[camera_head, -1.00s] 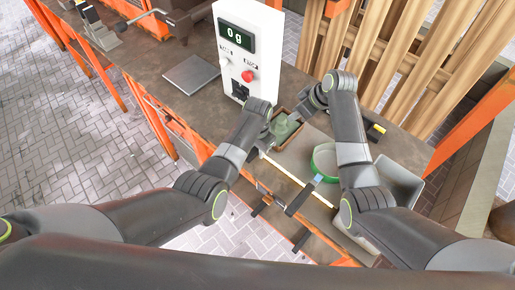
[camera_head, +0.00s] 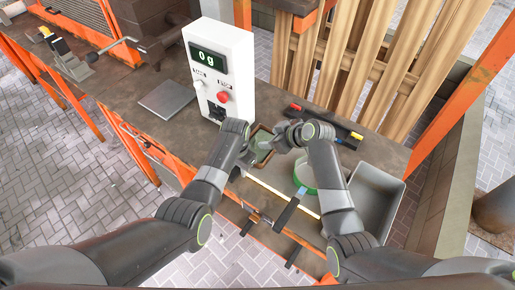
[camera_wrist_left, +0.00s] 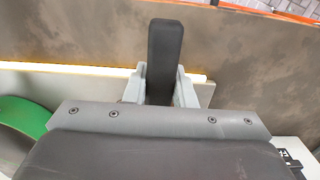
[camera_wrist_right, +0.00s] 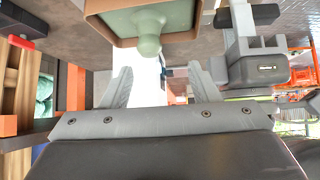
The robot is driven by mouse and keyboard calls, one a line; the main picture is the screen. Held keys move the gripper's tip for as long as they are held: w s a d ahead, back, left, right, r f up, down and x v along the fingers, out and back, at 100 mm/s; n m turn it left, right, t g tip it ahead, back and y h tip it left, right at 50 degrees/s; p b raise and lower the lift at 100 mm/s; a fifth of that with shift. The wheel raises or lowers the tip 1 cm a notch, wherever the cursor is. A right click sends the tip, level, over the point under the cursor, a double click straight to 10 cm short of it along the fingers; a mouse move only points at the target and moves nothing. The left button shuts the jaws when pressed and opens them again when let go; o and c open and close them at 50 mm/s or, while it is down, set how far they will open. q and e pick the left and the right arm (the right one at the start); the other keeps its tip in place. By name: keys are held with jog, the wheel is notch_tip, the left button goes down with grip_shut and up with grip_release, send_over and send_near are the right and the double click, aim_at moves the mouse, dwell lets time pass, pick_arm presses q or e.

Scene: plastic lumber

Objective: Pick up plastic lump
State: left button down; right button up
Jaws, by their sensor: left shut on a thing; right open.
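A pale green plastic lump (camera_head: 262,148) with a rounded knob sits in a small brown-rimmed container (camera_wrist_right: 207,14) on the bench. The lump also shows at the top of the right wrist view (camera_wrist_right: 149,40). My left gripper (camera_head: 247,160) is beside the container and shut on a black bar (camera_wrist_left: 165,55), which sticks out past the fingers. In the head view my right gripper (camera_head: 281,138) is just right of the container.
A white scale unit (camera_head: 222,75) reading 0 g stands behind, with a metal plate (camera_head: 166,98) to its left. A green round dish (camera_head: 303,172), a black handle (camera_head: 286,213), a grey bin (camera_head: 375,195) and red- and yellow-marked tools (camera_head: 335,122) lie right and front.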

aim_at(263, 139)
jog(key=s+d+m+t, duration=0.3)
jog(key=s+t, duration=0.1)
jog(key=t, duration=0.1)
jog(key=shift+m, duration=0.3)
jog(key=shift+f+x, duration=0.1)
jog(key=shift+x, duration=1.8)
jog(key=shift+f+x, duration=0.15)
jog(key=shift+x, duration=1.7)
jog(key=shift+w+a+f, duration=0.9)
jog(key=shift+a, duration=0.15)
jog(key=shift+x, duration=0.9)
grip_shut()
